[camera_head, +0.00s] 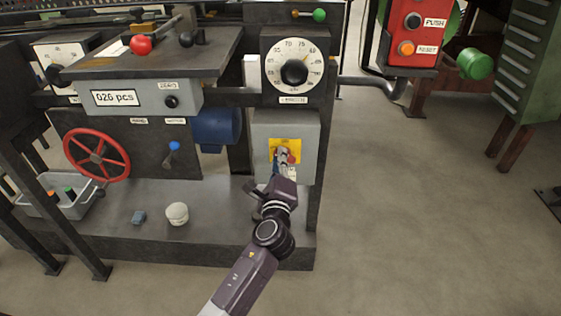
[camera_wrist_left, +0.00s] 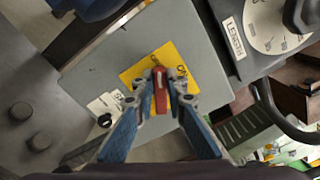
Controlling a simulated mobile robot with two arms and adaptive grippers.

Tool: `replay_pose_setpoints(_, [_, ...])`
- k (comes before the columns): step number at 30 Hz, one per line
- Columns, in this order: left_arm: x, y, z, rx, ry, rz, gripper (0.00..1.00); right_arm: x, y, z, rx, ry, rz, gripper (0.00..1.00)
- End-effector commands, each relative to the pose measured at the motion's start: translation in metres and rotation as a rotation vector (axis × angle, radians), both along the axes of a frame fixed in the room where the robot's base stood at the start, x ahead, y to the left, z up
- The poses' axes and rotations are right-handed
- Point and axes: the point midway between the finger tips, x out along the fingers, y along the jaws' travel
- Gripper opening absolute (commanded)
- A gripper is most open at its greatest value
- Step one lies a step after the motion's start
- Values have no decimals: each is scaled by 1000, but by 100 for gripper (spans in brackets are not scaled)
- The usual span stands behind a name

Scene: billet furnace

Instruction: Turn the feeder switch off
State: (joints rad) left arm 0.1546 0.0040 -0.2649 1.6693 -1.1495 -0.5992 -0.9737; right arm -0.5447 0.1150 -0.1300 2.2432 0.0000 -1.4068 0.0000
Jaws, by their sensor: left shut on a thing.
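The feeder switch is a red handle (camera_wrist_left: 160,88) on a yellow plate (camera_wrist_left: 135,76), on the front of a grey box. In the head view the yellow plate (camera_head: 285,144) shows below the round dial, and the red handle (camera_head: 292,157) is mostly hidden by my gripper. My left gripper (camera_head: 283,158) reaches up to it from below. In the left wrist view my left gripper (camera_wrist_left: 161,100) is shut on the red handle, one finger on each side. My right gripper is not in view.
The grey box (camera_head: 262,125) sits under a dial (camera_head: 294,68). To the left are a blue motor (camera_head: 217,128), a red handwheel (camera_head: 97,155) and a blue-knobbed lever (camera_head: 174,147). A red push-button box (camera_head: 411,34) stands at the right. The floor (camera_head: 420,200) is clear at the right.

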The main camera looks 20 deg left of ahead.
Motion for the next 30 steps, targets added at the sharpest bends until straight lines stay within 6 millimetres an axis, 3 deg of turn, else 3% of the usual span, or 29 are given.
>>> replay_pose_setpoints(8, [-1,1,-9,-243,-66,1,0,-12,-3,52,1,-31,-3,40])
replay_pose_setpoints(18, [-1,2,-11,-445,-124,1,0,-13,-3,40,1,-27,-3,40])
replay_pose_setpoints(30, [-1,2,-11,-523,-145,1,0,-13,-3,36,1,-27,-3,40])
